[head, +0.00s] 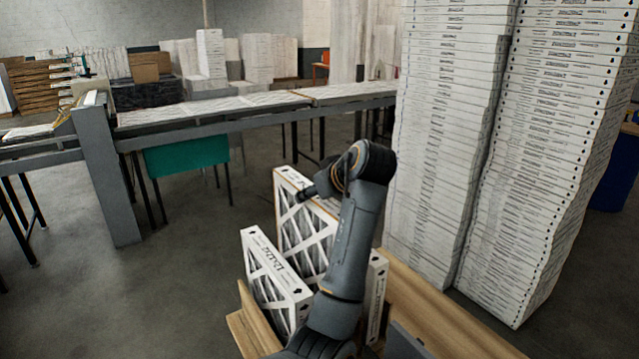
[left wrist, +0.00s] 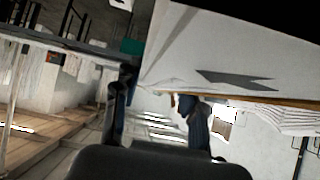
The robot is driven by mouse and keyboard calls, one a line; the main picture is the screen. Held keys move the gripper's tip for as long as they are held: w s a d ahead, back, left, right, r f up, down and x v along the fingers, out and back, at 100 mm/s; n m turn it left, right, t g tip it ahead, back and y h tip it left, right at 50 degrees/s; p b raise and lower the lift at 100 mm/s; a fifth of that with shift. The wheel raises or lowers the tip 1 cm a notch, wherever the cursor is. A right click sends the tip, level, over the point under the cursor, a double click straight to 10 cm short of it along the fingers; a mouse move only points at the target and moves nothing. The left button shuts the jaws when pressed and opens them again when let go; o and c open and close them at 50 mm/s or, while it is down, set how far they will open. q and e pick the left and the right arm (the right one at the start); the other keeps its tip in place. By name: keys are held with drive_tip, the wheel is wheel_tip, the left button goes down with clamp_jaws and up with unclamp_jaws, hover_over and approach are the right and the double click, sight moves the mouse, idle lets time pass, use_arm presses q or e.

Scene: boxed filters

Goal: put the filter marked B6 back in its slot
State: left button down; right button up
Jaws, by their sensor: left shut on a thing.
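My left gripper (head: 308,193) is at the upper edge of a white cardboard-framed filter (head: 290,180) and is shut on it. This filter has pleated grey mesh behind a lattice face and stands higher than the filters beside it. In the left wrist view the fingers (left wrist: 160,110) are at a large white panel with a dark arrow (left wrist: 235,80). A second filter (head: 262,265) stands nearer at the left, and part of a third (head: 376,290) shows behind my arm. I cannot read B6 on any of them. My arm hides much of the slots. My right gripper is not in view.
A wooden rack (head: 243,318) is around the filters' lower parts, beside a wooden surface (head: 440,305). Tall stacks of white boxes (head: 445,130) stand close at the right. A long conveyor (head: 215,128) crosses behind. The floor (head: 185,285) at the left is clear.

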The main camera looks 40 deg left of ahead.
sight(315, 250)
use_arm(q)
wheel_tip(315, 250, down, 2)
drive_tip(key=shift+s, duration=0.1)
wheel_tip(315, 250, down, 5)
drive_tip(key=shift+f, duration=0.1)
wheel_tip(315, 250, down, 6)
drive_tip(key=b, duration=0.3)
drive_tip(key=shift+d+b, duration=0.1)
drive_tip(key=shift+b, duration=0.2)
drive_tip(key=shift+f+b, duration=0.35)
drive_tip(key=shift+f, duration=0.5)
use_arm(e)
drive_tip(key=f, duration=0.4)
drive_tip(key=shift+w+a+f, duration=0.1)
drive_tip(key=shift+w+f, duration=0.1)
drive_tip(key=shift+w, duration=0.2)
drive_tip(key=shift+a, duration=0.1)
use_arm(q)
drive_tip(key=shift+f, duration=0.3)
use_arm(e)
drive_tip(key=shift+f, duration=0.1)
